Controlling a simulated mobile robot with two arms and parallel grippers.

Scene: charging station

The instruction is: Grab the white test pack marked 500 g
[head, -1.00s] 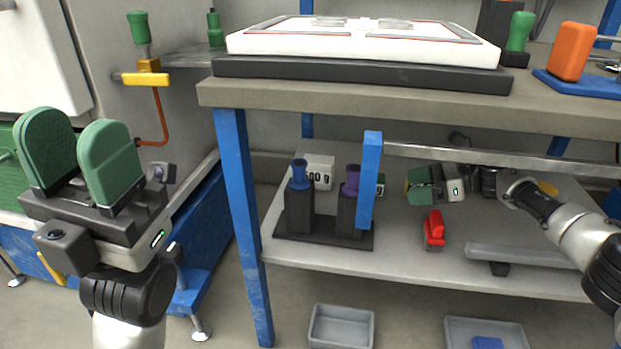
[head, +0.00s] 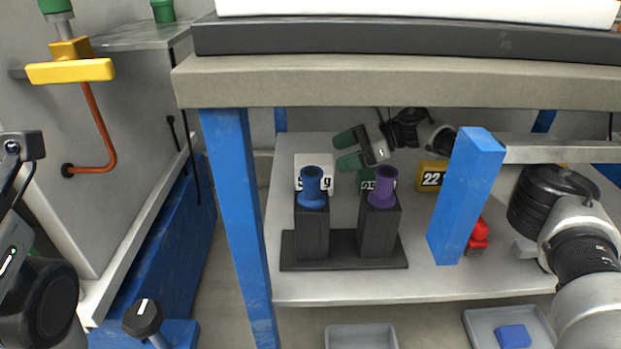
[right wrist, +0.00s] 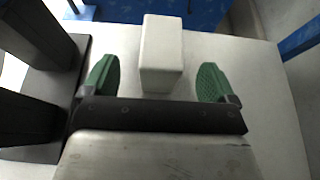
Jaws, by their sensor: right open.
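The white test pack (head: 313,163) stands on the lower shelf, at the back left behind the blue-topped post. The blue knob hides part of its front marking in the head view. In the right wrist view the white pack (right wrist: 161,52) lies ahead, between the lines of the two green fingers. My right gripper (head: 346,150) is open and empty, to the right of the pack with its green fingers toward it. The fingers also show in the right wrist view (right wrist: 158,80), with gaps on both sides of the pack. My left arm shows at the left edge; its fingers are out of frame.
A black stand (head: 345,255) with a blue knob (head: 313,188) and a purple knob (head: 383,188) stands in front. A blue post (head: 466,195) and the tabletop (head: 400,80) bound the space.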

